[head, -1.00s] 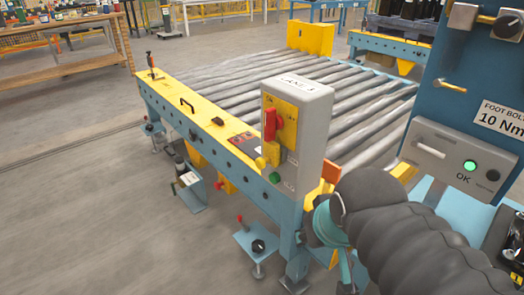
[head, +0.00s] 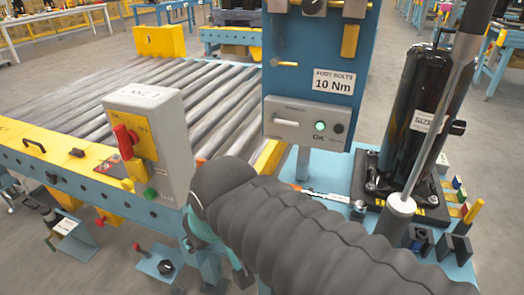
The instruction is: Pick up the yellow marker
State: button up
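A slim yellow stick-like thing (head: 474,215) stands tilted in a dark block at the right end of the blue bench; it may be the yellow marker, but it is too small to be sure. Several short pieces with coloured ends (head: 459,196) lie in a row just behind it. My arm, in a black ribbed sleeve, crosses the lower middle of the view, with a teal wrist part at its left end. My gripper's fingers do not show. The arm's end is well to the left of the yellow stick, over the conveyor's front corner.
A black compressor cylinder (head: 413,122) stands on the blue bench (head: 334,205), with a grey rod-like tool (head: 436,108) before it. A blue panel (head: 318,55) rises behind my arm. The roller conveyor (head: 155,80) and grey control box (head: 160,135) are at left.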

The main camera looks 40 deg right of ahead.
aim_at(474, 211)
jog(key=z, duration=1.45)
jog(key=k, duration=0.95)
jog(key=z, duration=1.15)
